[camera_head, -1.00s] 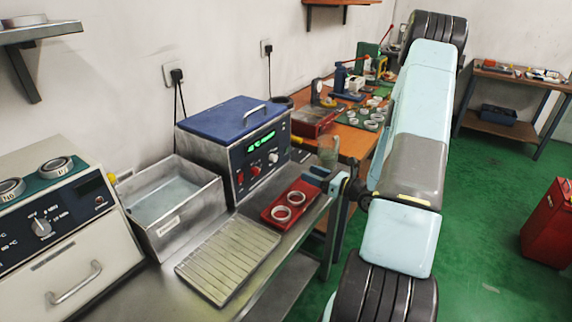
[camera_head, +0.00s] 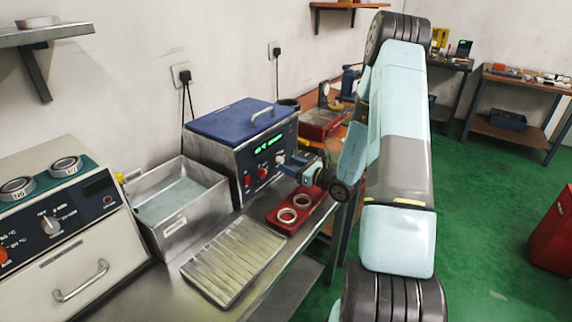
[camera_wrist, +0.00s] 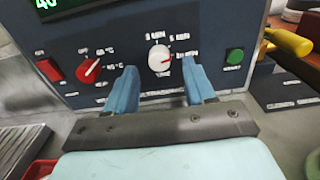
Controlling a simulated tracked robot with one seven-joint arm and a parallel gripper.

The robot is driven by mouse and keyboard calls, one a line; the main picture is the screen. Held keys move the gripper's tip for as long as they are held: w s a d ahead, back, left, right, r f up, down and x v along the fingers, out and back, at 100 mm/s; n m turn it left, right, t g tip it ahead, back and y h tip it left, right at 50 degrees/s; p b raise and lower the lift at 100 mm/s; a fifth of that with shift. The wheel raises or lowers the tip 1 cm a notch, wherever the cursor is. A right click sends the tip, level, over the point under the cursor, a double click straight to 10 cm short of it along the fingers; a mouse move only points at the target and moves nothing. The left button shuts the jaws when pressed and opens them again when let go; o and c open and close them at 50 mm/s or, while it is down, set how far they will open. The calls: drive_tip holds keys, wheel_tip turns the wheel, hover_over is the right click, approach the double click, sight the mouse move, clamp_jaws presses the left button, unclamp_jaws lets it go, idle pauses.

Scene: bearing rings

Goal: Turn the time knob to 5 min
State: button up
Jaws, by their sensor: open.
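The white time knob (camera_wrist: 159,57) is on the dark front panel of the ultrasonic cleaner (camera_head: 242,140). In the wrist view, min labels stand above and to the right of it. A reddish mark shows toward its right side; the exact setting is too small to tell. My gripper (camera_wrist: 160,76) is open, with one blue finger to the lower left of the knob and the other to its right. Clear gaps show in this view, and contact cannot be seen. In the head view my gripper (camera_head: 285,161) is at the panel's right part and hides the knob.
A red knob (camera_wrist: 90,70) and red switch (camera_wrist: 48,67) are left of the time knob; a green start button (camera_wrist: 235,56) is right. A red tray with rings (camera_head: 270,216) lies below my gripper. A steel basin (camera_head: 184,232) and a ribbed tray (camera_head: 232,270) are nearby.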

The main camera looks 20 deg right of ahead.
drive_tip(key=shift+x, duration=1.15)
drive_tip(key=shift+d, duration=0.1)
drive_tip(key=shift+c, duration=0.2)
clamp_jaws()
drive_tip(key=n, duration=0.4)
drive_tip(key=shift+n, duration=0.3)
drive_tip(key=shift+o, duration=0.2)
unclamp_jaws()
